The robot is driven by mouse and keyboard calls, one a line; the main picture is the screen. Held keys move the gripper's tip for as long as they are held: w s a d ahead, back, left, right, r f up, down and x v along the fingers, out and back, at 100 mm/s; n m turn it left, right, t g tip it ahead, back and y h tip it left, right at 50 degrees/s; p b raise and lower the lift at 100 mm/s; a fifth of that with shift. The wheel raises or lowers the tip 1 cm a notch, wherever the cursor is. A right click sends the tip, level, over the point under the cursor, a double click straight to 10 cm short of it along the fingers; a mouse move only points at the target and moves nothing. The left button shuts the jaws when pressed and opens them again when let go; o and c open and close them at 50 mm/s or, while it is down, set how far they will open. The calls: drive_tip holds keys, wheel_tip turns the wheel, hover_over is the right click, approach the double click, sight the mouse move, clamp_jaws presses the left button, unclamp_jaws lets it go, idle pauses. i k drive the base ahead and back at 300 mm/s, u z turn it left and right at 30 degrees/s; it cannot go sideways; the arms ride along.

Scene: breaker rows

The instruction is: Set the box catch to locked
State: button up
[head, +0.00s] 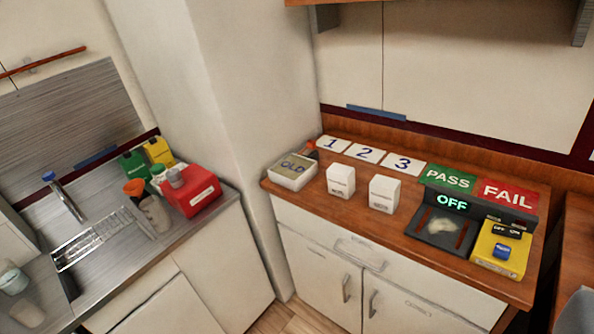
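No part that I can clearly tell as a box catch, and no "locked" marking, can be read. A yellow box (488,265) with a blue knob (502,251) sits at the right front of the wooden counter, with black OFF and ON labels behind the knob. To its left is a dark tray device (425,222) with a pale lump (441,226) in it, and a panel (452,202) showing OFF stands behind it. A red box (190,192) with small white print stands on the left counter. My gripper is not in view.
Two white boxes (341,180) (384,192) and a tub marked OLD (292,172) stand on the wooden counter (335,205). Cards 1, 2, 3 and PASS (447,180) and FAIL (505,194) signs lie behind. Bottles (148,207) and a sink (95,240) are at left.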

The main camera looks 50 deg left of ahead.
sight(311, 144)
drive_tip(key=z, duration=0.05)
drive_tip(key=k, duration=1.1)
drive_tip(key=u, duration=1.15)
drive_tip(key=i, duration=2.6)
drive_tip(key=z, duration=0.6)
drive_tip(key=i, duration=0.35)
drive_tip(key=z, duration=0.35)
drive_tip(key=k, duration=0.95)
drive_tip(key=z, duration=0.05)
